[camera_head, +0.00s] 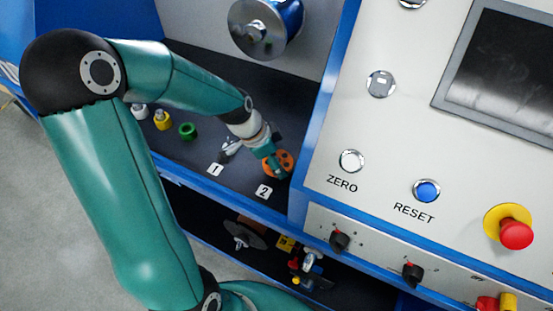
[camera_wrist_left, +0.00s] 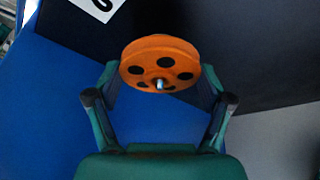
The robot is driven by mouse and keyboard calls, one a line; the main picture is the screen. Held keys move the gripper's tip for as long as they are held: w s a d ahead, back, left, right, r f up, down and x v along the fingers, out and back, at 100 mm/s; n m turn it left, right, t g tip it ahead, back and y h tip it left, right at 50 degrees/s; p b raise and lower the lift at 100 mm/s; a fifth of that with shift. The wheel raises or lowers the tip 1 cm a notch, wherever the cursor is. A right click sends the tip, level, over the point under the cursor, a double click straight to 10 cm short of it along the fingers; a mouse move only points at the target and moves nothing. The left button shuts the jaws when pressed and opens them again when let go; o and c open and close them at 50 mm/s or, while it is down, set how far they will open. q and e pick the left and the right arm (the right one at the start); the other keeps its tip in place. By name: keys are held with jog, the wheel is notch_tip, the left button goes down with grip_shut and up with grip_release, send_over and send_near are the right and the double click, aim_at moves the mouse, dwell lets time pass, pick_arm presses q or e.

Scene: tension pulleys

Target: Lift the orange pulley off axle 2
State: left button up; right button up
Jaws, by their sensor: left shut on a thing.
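The orange pulley (camera_head: 286,157) is near the label 2 (camera_head: 264,191) on the dark deck, against the blue panel edge. My left gripper (camera_head: 274,164) reaches down to it from the upper left, covering part of it. In the left wrist view the orange pulley (camera_wrist_left: 160,62) is between the fingertips of my left gripper (camera_wrist_left: 160,78), which is shut on it. The metal tip of an axle (camera_wrist_left: 160,85) shows in its centre hole. How far the axle passes through cannot be told. My right gripper is not in view.
Green (camera_head: 187,130), yellow (camera_head: 162,119) and white (camera_head: 139,111) parts stand in a row at the left of the deck. The label 1 (camera_head: 215,170) is left of label 2. The control panel (camera_head: 400,160) rises close to the right. A metal disc (camera_head: 257,27) is above.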

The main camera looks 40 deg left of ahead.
pick_arm(q)
jog(key=shift+r+p, duration=0.8)
jog(key=shift+r, duration=0.7)
dwell(0.3)
jog(key=shift+r+p, duration=0.65)
jog(key=shift+r, duration=0.4)
jog(key=shift+r, duration=0.15)
jog(key=shift+r+p, duration=1.15)
jog(key=shift+r, duration=0.7)
